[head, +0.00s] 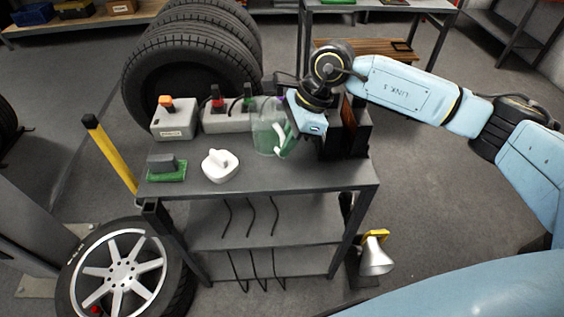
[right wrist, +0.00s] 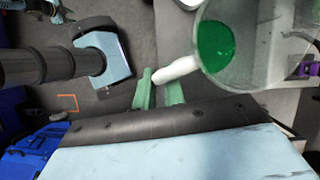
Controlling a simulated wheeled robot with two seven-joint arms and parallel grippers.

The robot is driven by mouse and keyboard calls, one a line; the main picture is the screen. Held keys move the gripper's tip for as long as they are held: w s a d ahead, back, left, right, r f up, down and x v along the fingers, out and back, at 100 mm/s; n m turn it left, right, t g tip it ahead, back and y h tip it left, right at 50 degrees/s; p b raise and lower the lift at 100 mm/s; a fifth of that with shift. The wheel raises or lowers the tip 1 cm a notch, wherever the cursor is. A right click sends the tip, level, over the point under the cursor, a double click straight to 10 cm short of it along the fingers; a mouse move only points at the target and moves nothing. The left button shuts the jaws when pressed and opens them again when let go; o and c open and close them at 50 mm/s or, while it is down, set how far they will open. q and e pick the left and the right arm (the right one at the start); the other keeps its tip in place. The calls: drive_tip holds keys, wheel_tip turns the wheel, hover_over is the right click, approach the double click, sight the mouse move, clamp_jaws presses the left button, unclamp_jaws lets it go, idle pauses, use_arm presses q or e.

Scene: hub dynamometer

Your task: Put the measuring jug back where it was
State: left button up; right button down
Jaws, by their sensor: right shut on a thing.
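The clear measuring jug (head: 266,132) is upright at the back middle of the grey bench top (head: 310,177). My right gripper (head: 287,142) comes in from the right and is shut on the jug's white handle. In the right wrist view the green fingers (right wrist: 160,90) are at the handle (right wrist: 178,70), and the jug (right wrist: 250,25) shows green in its bottom. I cannot tell whether the jug's base touches the bench. My left gripper is not in view.
A grey box with an orange knob (head: 173,122) and another with red and green tops (head: 218,118) stand behind left. A green-based block (head: 166,171) and white handled object (head: 220,166) sit in front. Dark upright holders (head: 357,137) stand right. The front right bench top is clear.

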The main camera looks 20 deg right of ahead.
wheel_tip(320, 180, down, 7)
drive_tip(key=shift+r, duration=0.1)
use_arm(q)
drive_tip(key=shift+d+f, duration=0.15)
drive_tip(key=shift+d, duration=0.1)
